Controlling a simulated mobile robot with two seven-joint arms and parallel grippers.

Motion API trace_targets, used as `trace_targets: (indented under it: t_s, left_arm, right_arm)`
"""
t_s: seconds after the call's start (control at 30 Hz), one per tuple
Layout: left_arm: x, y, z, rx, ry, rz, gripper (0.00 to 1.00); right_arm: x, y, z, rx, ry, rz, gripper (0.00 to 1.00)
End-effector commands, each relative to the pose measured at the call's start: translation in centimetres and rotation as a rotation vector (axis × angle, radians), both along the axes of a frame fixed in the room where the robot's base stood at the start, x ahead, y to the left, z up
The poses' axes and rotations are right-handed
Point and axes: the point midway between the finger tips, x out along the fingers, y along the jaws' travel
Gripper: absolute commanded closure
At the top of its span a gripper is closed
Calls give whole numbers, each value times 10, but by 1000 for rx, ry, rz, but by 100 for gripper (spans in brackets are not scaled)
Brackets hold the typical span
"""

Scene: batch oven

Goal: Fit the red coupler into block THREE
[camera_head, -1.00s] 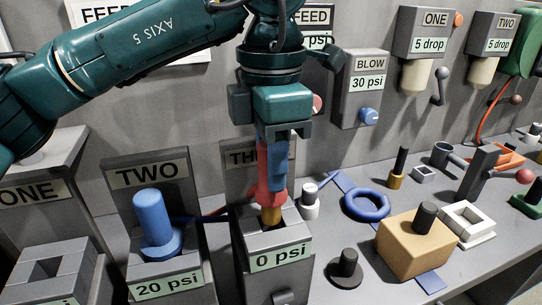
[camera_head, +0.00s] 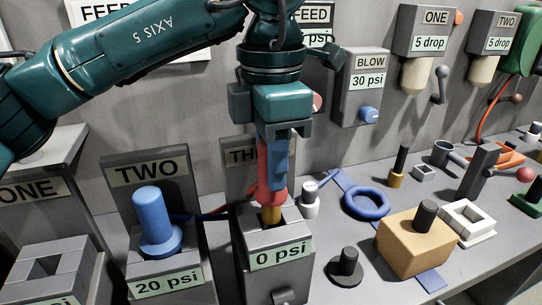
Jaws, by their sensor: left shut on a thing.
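The red coupler (camera_head: 265,190) is upright with a brass-coloured lower end (camera_head: 271,215). My left gripper (camera_head: 275,150) is shut on it from above, its blue fingers along the coupler's upper part. The coupler stands over block THREE (camera_head: 270,240), which reads 0 psi and has a square opening in its top. The brass end is at the opening; how deep it sits cannot be told. The block's THREE sign is partly hidden by the gripper and coupler. My right gripper is not in view.
Block TWO (camera_head: 175,275), with a blue coupler (camera_head: 155,222) in it, stands close on the left. Block ONE (camera_head: 50,275) has an empty square opening. Right of block THREE lie a black knobbed piece (camera_head: 346,268), a blue ring (camera_head: 366,203) and a tan block (camera_head: 405,245).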

Motion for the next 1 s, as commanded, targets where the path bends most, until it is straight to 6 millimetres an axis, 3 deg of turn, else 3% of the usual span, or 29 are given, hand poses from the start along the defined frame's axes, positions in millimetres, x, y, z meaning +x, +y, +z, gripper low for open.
trace_targets:
  t_s: [1.0]
  left_arm:
    - [0, 0, -13, 0, 0, 0, 96]
  right_arm:
    - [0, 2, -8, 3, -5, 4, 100]
